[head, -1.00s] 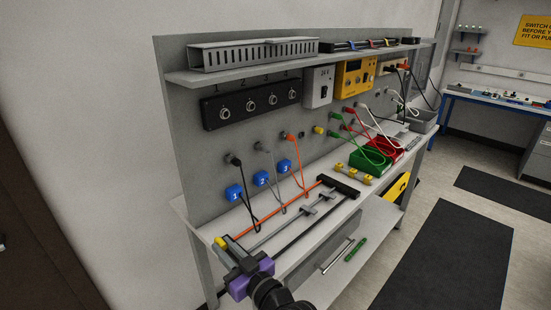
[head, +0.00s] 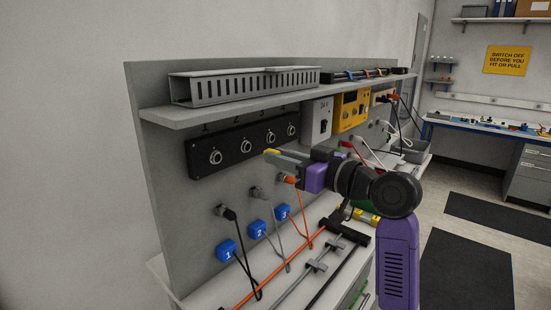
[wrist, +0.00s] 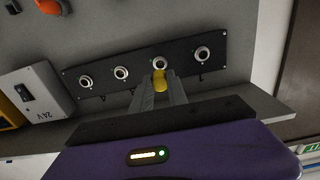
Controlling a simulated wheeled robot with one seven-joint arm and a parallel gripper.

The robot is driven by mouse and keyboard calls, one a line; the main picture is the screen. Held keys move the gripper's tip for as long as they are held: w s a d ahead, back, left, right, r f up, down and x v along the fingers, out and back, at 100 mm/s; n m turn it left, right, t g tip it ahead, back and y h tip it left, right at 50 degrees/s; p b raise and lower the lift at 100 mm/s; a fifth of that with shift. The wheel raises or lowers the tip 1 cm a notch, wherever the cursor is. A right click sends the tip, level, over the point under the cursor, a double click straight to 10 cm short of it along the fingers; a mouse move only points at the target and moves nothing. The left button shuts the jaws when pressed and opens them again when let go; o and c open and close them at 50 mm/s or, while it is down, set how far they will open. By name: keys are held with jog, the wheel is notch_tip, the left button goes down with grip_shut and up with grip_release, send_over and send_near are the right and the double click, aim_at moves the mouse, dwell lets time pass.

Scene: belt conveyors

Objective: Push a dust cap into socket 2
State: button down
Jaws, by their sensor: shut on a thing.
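The yellow dust cap (head: 272,152) is held at the tips of my gripper (head: 284,156), in front of the black socket panel (head: 203,173). The cap also shows in the wrist view (wrist: 159,82), between the fingers of my gripper (wrist: 159,92). Socket 2 (head: 246,146) is a round metal ring, second from the left in the head view. In the wrist view, which is turned over, socket 2 (wrist: 160,63) appears just above the cap. The two look lined up there, but the cap stands off the panel in the head view. The sockets appear uncapped.
A grey shelf (head: 215,114) overhangs the panel. Plugs with hanging cables and blue numbered tags (head: 227,250) are below. A grey switch box (head: 316,122) and a yellow unit (head: 351,110) stand right of the panel.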

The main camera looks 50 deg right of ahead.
jog(key=shift+w+a, duration=0.1)
jog(key=shift+w, duration=2.5)
jog(key=shift+w, duration=0.5)
dwell(0.7)
jog(key=c, duration=1.2)
grip_release()
jog(key=s+b, duration=0.1)
jog(key=s, duration=0.6)
jog(key=shift+s, duration=0.4)
